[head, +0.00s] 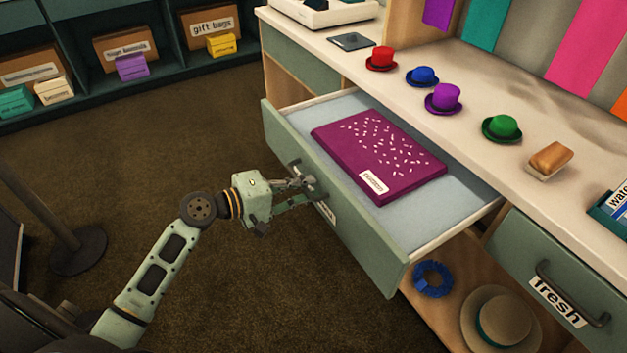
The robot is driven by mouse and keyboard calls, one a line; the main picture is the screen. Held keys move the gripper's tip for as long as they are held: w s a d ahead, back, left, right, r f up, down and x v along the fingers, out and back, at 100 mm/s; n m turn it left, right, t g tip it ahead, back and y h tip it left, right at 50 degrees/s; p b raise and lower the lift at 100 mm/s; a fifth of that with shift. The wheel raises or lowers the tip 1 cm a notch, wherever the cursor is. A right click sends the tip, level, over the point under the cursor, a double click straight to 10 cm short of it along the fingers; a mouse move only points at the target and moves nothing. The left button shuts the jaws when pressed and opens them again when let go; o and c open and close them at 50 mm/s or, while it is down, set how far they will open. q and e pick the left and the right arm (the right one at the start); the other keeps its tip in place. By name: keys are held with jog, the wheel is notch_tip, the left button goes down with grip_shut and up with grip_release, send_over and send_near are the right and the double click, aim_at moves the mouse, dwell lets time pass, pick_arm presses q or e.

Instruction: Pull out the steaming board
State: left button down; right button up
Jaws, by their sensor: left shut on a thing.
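A drawer (345,235) with a green front stands open from the counter. A flat purple board (345,138) with white flecks and a small white label lies in it, toward the back. I take it to be the steaming board, but its label is too small to read. My left gripper (305,185) is at the drawer's front and shut on the drawer handle (323,208). The gripper hides part of the handle and of the label below it. My right gripper is not in view.
Several small coloured hats, such as a red one (381,58), and a brush (549,160) stand on the counter (540,110). A shut drawer marked "fresh" (545,270) is at right. A straw hat (500,318) sits on the shelf below. A post base (78,250) stands at left; the carpet between is clear.

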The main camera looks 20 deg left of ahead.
pick_arm(q)
jog(key=shift+s+a, duration=0.4)
jog(key=shift+s, duration=0.05)
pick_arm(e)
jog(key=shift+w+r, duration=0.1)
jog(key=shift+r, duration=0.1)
pick_arm(q)
jog(key=c, duration=2.1)
grip_release()
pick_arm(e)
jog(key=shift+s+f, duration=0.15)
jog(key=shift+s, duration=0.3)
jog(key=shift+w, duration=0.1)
pick_arm(q)
jog(key=v, duration=1.2)
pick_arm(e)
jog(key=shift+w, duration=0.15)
